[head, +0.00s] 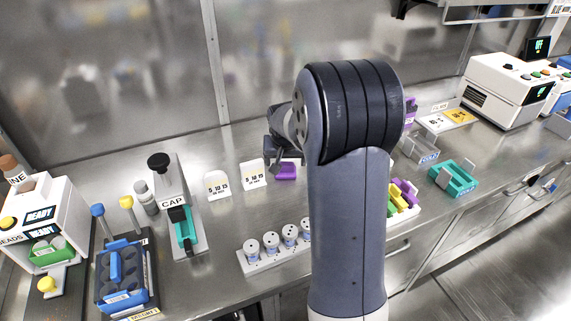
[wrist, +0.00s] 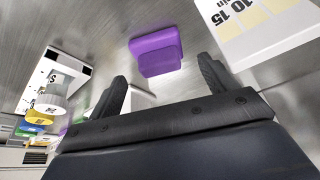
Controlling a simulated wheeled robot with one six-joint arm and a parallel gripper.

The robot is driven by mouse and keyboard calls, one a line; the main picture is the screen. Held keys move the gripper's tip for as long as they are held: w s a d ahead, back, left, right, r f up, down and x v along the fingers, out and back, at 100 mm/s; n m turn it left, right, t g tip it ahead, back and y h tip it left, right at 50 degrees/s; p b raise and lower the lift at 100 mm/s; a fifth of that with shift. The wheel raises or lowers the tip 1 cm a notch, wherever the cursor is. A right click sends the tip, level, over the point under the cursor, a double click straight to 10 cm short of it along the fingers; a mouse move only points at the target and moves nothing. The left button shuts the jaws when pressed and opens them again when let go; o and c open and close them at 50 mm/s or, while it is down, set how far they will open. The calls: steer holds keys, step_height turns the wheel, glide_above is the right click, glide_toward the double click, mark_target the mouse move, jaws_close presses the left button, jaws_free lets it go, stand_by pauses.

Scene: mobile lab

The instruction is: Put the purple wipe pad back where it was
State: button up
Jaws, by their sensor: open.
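The purple wipe pad (head: 285,171) lies on the steel bench beside a white timer card, close to my gripper (head: 277,158). In the wrist view the pad (wrist: 157,48) is a purple block beyond the fingertips of my gripper (wrist: 164,75), roughly centred between them. The fingers are spread and empty, and a gap shows between them and the pad. More purple pieces (head: 404,190) show in a tray with yellow and green ones, partly hidden by my arm.
Two white cards (head: 252,174) (head: 217,185) stand left of the pad. A rack of white-capped jars (head: 270,243) is in front. A CAP press (head: 176,200) stands left. A teal tray (head: 455,177) and a white machine (head: 500,90) are right. Bare steel surrounds the pad.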

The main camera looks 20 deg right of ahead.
steer(key=v, duration=0.8)
steer(key=shift+r, duration=0.25)
steer(key=shift+s, duration=0.1)
steer(key=shift+c, duration=0.4)
